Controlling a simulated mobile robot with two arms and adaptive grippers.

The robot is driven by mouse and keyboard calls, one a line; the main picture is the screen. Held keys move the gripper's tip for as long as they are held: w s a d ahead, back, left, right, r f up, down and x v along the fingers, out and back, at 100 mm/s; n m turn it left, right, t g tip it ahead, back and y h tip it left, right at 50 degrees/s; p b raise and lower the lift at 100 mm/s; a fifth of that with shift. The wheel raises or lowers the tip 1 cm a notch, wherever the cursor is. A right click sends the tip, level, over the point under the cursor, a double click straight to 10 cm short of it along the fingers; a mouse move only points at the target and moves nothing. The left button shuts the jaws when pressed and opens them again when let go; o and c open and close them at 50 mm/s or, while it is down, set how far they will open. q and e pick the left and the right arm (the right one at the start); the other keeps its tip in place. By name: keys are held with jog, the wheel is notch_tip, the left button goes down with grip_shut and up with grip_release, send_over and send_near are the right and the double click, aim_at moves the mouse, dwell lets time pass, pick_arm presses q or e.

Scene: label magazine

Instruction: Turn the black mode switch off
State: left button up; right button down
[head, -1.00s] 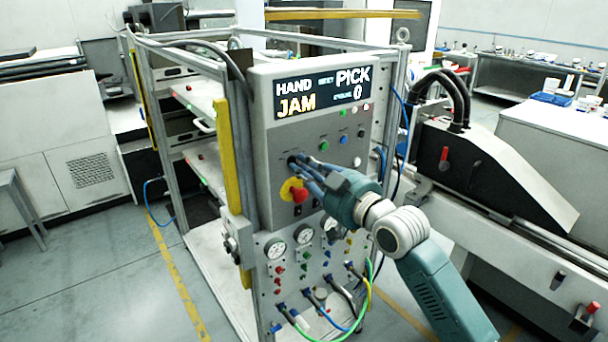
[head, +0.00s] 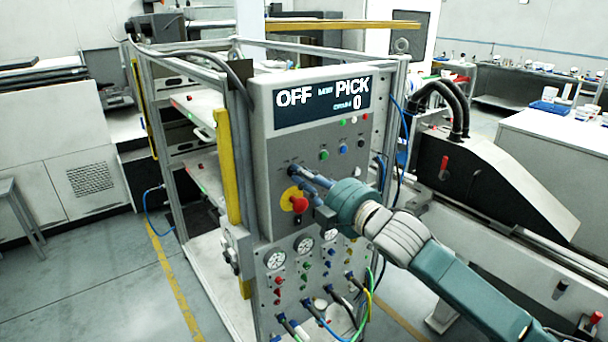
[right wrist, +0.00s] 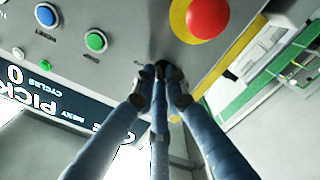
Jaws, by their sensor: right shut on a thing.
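The black mode switch (right wrist: 163,68) is on the grey control panel (head: 262,190), mostly hidden between my fingertips. My right gripper (head: 294,172) has its blue fingers closed around the switch knob, left of centre on the panel. The fingers also show in the right wrist view (right wrist: 158,85), meeting at the knob. The display (head: 321,100) at the top of the panel reads OFF, with PICK and 0 beside it. My left gripper is not in view.
A red emergency button on a yellow disc (head: 298,204) sits just below my fingertips. A green button (head: 323,155) and a blue button (head: 343,145) are to the right. Gauges and hoses are below. A yellow upright (head: 228,160) stands at the panel's left.

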jog(key=shift+n, duration=0.7)
jog(key=c, duration=1.8)
grip_release()
jog(key=shift+o, duration=0.2)
jog(key=v, duration=1.2)
